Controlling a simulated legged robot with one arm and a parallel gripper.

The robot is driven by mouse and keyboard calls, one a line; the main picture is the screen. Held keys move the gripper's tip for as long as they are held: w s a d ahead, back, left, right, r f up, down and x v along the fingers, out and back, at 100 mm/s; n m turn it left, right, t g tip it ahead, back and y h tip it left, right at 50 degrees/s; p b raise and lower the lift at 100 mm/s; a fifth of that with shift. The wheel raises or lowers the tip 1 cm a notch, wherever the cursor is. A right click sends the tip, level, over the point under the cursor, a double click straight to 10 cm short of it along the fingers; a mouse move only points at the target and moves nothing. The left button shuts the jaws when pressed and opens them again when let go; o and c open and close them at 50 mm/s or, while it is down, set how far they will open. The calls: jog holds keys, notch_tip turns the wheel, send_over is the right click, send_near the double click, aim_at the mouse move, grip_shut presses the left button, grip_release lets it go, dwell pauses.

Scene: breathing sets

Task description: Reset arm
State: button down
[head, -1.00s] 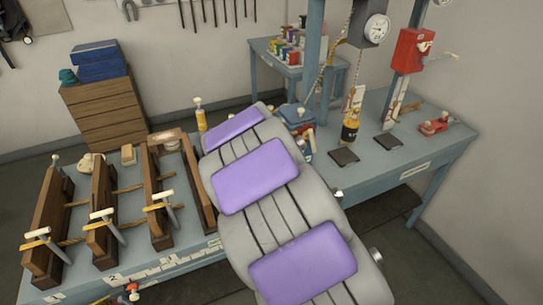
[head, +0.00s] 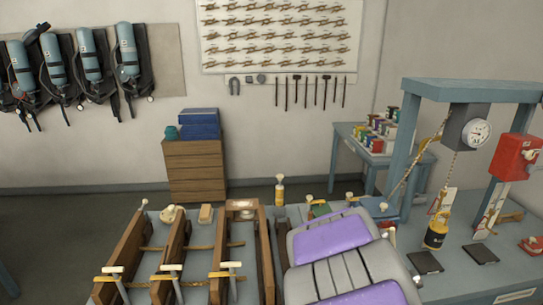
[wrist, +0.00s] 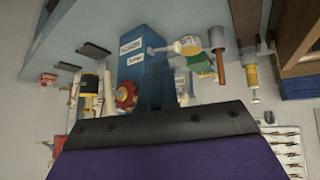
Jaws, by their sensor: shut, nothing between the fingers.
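My gripper (wrist: 170,112) shows in the wrist view as a dark jaw edge with a purple face below it. It is shut and holds nothing. In the head view my grey arm with purple pads (head: 330,243) reaches up from the bottom edge over the bench and hides part of it. The wrist view appears upside down, with the bench at the top. A blue block with white labels (wrist: 143,50) and a red round knob (wrist: 125,96) appear beyond the jaw edge.
Wooden frames with clamps (head: 180,262) stand on the bench left of my arm. On the right are a blue post frame (head: 405,140), a dial gauge (head: 479,131), a hanging yellow-black weight (head: 436,232) and a red box (head: 512,157). Air cylinders (head: 90,55) hang on the wall.

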jog(key=s+a+r+n+g+y, duration=0.1)
jog(key=s+a+g, duration=0.2)
jog(key=s, duration=1)
jog(key=s+a+r+n+g+y, duration=0.1)
jog(key=s+a+n+g+y, duration=0.15)
jog(key=s, duration=0.95)
jog(key=s+a+n+g+y, duration=0.1)
jog(key=s+a+g, duration=0.25)
jog(key=s, duration=0.95)
jog(key=w+d+r+t+p, duration=0.1)
jog(key=w+r+t, duration=0.1)
jog(key=w, duration=1.1)
jog(key=w+d+r+t, duration=0.1)
jog(key=w+r+t, duration=0.15)
jog(key=w, duration=1.05)
jog(key=w+d+f+t, duration=0.1)
jog(key=w+d, duration=0.5)
jog(key=w, duration=0.4)
jog(key=w+d+f+t, duration=0.1)
jog(key=w+d+t, duration=0.1)
jog(key=w+d, duration=0.65)
jog(key=w+a+b+x, duration=0.1)
jog(key=a+b+x, duration=0.1)
jog(key=x, duration=1.2)
jog(key=shift+a+f, duration=0.1)
jog(key=shift+f, duration=0.1)
